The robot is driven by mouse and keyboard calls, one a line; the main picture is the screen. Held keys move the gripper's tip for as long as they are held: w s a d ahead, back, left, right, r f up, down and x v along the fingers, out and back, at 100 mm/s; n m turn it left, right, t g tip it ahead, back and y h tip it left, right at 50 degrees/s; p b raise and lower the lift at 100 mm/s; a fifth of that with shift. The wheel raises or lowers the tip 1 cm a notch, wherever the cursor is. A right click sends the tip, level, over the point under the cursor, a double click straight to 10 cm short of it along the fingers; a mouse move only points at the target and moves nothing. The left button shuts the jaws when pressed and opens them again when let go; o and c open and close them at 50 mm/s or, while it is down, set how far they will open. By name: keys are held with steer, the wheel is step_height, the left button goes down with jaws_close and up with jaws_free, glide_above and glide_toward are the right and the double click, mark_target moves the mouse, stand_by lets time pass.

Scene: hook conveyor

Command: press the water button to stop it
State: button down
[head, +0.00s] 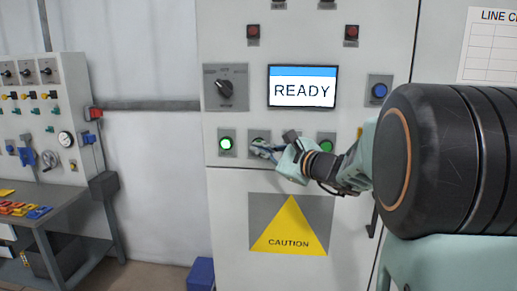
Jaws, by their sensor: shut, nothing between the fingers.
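My gripper (259,147) is in front of the grey cabinet's (290,175) lower button row, with its fingers shut and empty, pointing left. Its fingertips overlap the middle button plate (259,135), whose button is hidden behind them; I cannot tell whether they touch it. Left of the fingertips is a brightly lit green button (226,144). Right of them is a dimmer green button (326,147), partly covered by my wrist. A blue button (379,90) sits higher at the right. No button label is legible, so I cannot tell which one is the water button.
Above the row are a screen reading READY (302,90) and a rotary switch (225,88). Red buttons (253,31) sit higher up. A yellow caution sign (290,228) is below. A workbench (50,195) stands at the left. The space before the cabinet's left side is clear.

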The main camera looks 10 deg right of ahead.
steer(key=shift+s+a, duration=0.1)
steer(key=shift+s, duration=0.15)
steer(key=s, duration=0.1)
steer(key=s+a+b, duration=0.1)
steer(key=s, duration=0.1)
steer(key=s+b, duration=0.1)
steer(key=shift+s+a, duration=0.25)
steer(key=shift+s, duration=0.15)
stand_by(0.5)
